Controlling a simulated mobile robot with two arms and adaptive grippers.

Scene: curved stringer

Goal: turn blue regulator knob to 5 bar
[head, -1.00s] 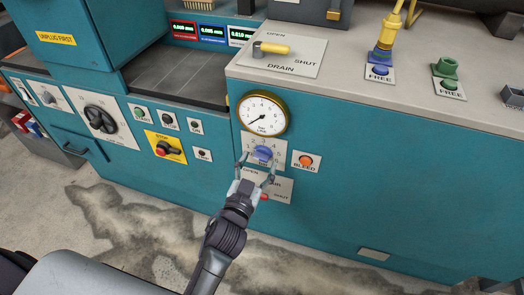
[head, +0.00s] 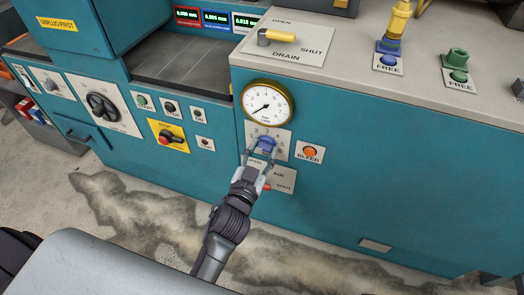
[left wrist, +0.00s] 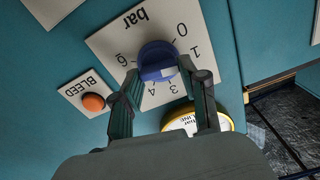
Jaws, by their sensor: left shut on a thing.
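The blue regulator knob (head: 266,143) sits on a white numbered plate on the teal machine front, just below the round pressure gauge (head: 267,102). In the left wrist view the knob (left wrist: 157,60) shows large, with a scale from 0 to 6 around it; the 5 is hidden behind a finger. My left gripper (head: 262,152) reaches up from below, its fingers on either side of the knob and shut on it; they also show in the left wrist view (left wrist: 158,76). The gauge needle points to the lower left, near the low end. My right gripper is out of view.
An orange BLEED button (head: 310,152) is right of the knob. An AIR plate with a red-tipped handle (head: 267,187) lies just below, partly behind my gripper. The yellow DRAIN lever (head: 278,36) is on the top above.

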